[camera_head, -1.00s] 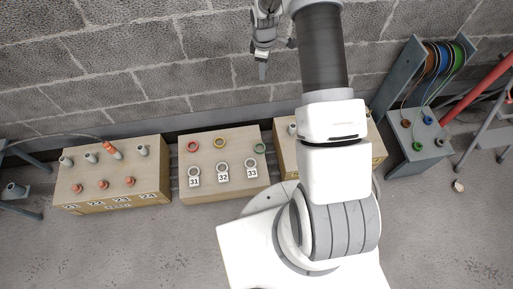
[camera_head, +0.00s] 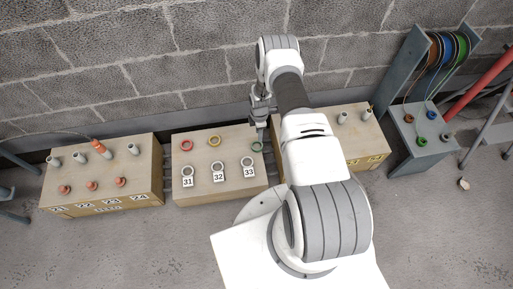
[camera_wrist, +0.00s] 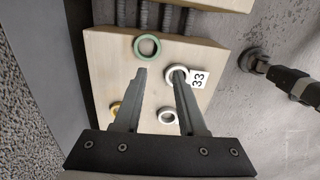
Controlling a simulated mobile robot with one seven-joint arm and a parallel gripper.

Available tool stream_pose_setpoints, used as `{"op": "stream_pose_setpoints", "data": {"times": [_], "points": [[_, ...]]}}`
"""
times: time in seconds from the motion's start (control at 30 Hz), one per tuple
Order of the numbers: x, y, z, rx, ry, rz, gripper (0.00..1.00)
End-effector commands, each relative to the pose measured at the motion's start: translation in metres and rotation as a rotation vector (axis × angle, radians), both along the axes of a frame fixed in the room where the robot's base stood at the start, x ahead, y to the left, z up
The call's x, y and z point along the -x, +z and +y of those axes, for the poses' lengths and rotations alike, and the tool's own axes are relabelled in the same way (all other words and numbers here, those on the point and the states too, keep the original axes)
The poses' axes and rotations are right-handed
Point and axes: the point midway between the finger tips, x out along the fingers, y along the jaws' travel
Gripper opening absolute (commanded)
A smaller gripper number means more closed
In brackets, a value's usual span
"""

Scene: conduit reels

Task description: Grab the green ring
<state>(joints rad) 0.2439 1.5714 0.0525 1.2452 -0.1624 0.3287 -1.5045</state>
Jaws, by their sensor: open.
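The green ring (camera_head: 256,146) lies at the back right of the middle wooden box top (camera_head: 205,168), behind the ring labelled 33. My gripper (camera_head: 261,128) is over the back right of this box, close to the green ring in the head view. In the wrist view my gripper (camera_wrist: 160,72) has its two fingers apart with nothing between them; the right finger overlaps the white ring (camera_wrist: 178,75) by label 33. Its exact height above the ring is unclear.
A red ring (camera_head: 186,145) and a yellow ring (camera_head: 214,141) share the box top, with white rings labelled 31, 32 and 33 in front. Wooden boxes stand on both sides. A block wall (camera_head: 120,60) rises behind. A reel stand (camera_head: 420,140) is at right.

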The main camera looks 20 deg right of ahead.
Motion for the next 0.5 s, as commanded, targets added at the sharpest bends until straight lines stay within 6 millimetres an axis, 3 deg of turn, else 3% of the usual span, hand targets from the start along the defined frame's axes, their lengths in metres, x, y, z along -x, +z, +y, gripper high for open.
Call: {"op": "stream_pose_setpoints", "data": {"times": [0.03, 0.23, 0.5], "points": [[0.001, -0.019, 0.0, 0.001, 0.001, 0.001, 0.4], [0.001, -0.062, 0.0, 0.001, 0.0, 0.001, 0.4], [0.0, -0.089, 0.0, 0.0, -0.001, 0.001, 0.4]]}}
